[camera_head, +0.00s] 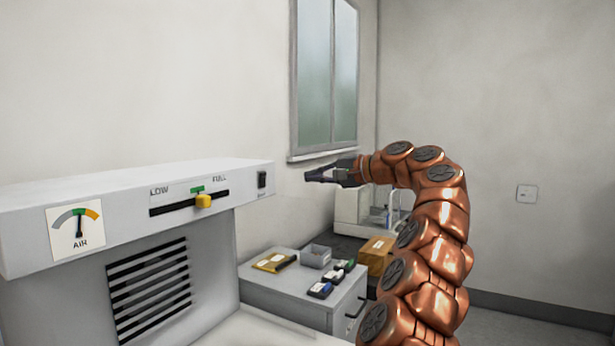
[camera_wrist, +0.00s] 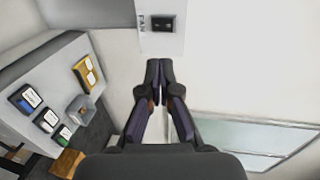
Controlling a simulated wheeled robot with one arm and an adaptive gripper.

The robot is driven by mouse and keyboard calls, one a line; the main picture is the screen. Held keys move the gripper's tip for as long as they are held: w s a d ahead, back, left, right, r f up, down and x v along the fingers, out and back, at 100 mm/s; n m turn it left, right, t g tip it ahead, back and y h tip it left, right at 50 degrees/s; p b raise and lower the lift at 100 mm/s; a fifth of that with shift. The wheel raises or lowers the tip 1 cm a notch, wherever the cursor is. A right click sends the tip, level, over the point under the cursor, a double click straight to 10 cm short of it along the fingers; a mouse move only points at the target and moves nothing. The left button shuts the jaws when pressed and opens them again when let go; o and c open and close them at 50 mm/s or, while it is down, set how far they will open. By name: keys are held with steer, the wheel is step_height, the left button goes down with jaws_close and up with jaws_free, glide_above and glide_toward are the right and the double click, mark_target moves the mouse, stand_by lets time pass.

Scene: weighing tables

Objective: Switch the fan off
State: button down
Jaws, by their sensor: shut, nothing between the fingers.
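The fan switch (camera_head: 262,180) is a small black rocker at the right end of the white hood's front panel. In the wrist view the fan switch (camera_wrist: 163,24) sits at the top, beside the label "FAN". I cannot tell which way the rocker is tipped. My gripper (camera_head: 308,175) is shut and empty, to the right of the switch and apart from it. In the wrist view the fingertips of my gripper (camera_wrist: 158,66) lie below the switch, with a gap between.
The hood (camera_head: 120,205) carries a yellow slider (camera_head: 203,201) on a LOW–FULL slot and an AIR dial (camera_head: 76,230). A grey cabinet (camera_head: 270,290) below holds a grey bin (camera_head: 315,256) and small boxes. A window (camera_head: 327,75) is on the wall behind.

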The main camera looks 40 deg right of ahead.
mark_target(264, 177)
steer(key=x, duration=0.4)
steer(key=p+x, duration=0.1)
steer(key=x, duration=0.3)
steer(key=r+p+x, duration=0.1)
steer(key=x, duration=0.3)
steer(key=shift+w+a, duration=0.15)
steer(key=shift+w, duration=0.25)
